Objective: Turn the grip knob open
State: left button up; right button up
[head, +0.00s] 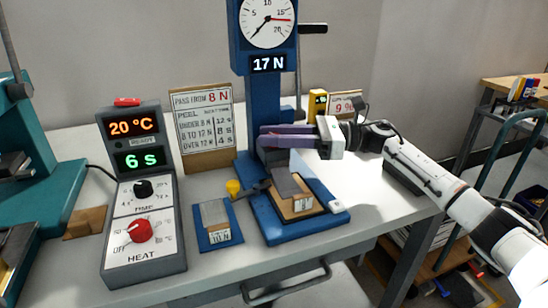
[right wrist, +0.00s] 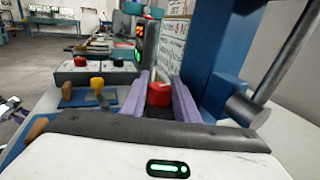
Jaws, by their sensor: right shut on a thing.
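The blue peel tester (head: 263,100) stands mid-bench with a round dial (head: 267,22) and a display reading 17 N. My right gripper (head: 276,142) reaches in from the right, in front of the tester's column. In the right wrist view, its purple fingers (right wrist: 159,100) are shut on a red knob (right wrist: 159,92), which I take for the grip knob. In the head view the gripper hides this knob, and I cannot tell how far it is turned. My left gripper is not in view.
A yellow knob (head: 233,187) on a dark arm stands left of the base. A small blue plate with a block (head: 214,222) lies nearby. The heater box (head: 143,195) reads 20 °C and 6 s. A sign (head: 203,125) stands behind.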

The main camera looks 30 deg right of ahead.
jog(key=shift+f+n+g+y+b, duration=0.1)
jog(key=shift+n+g+y+b, duration=0.5)
jog(key=shift+g+b, duration=0.5)
jog(key=shift+n, duration=0.3)
jog(key=o, duration=1.1)
jog(key=v, duration=1)
jog(key=shift+d+b, duration=0.15)
jog(key=shift+b, duration=0.25)
